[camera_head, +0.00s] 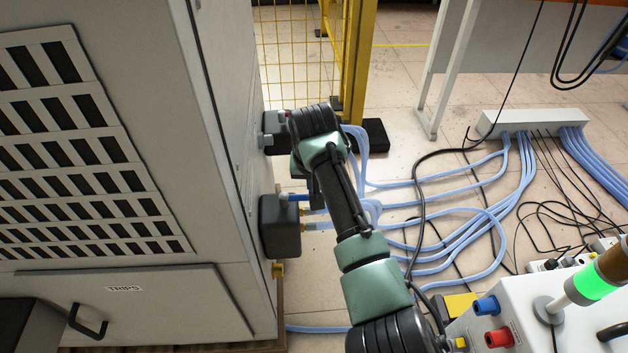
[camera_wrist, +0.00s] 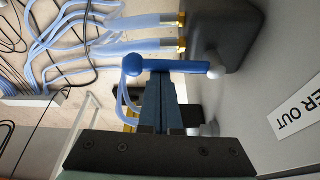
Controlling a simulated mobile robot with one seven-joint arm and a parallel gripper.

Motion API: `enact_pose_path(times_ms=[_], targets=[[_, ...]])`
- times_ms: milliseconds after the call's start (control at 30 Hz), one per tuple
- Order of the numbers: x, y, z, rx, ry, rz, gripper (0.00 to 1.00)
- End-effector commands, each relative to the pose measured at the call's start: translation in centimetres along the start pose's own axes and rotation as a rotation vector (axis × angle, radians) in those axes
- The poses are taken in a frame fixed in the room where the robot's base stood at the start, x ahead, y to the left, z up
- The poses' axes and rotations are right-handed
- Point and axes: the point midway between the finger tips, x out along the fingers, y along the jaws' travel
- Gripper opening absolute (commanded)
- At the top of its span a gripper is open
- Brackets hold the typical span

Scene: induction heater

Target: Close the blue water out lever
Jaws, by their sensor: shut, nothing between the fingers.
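The blue water out lever (camera_wrist: 180,66) lies across the wrist view, with a ball knob at its left end and its pivot at the right, by the cabinet. My gripper (camera_wrist: 162,80) is shut and empty. Its fingertips are right up against the middle of the lever; I cannot tell whether they touch it. In the head view the blue lever (camera_head: 298,197) shows as a small bar beside my gripper (camera_head: 313,204), partly hidden by my arm. Part of a label ending in "ER OUT" (camera_wrist: 296,110) shows on the cabinet face.
A dark box (camera_head: 280,228) with brass fittings and pale blue hoses (camera_head: 440,232) sits on the cabinet side (camera_head: 222,150). The hoses run right across the floor to a grey manifold (camera_head: 530,123). A yellow fence post (camera_head: 357,60) stands behind. A white machine (camera_head: 520,310) is at lower right.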

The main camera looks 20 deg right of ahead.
Motion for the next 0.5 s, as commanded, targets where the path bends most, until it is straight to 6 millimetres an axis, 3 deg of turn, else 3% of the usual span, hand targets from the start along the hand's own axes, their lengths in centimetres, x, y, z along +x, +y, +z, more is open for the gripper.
enact_pose_path(times_ms=[500], targets=[[-1.3, -0.1, 2.3, 0.346, -0.008, 0.113, 0.00]])
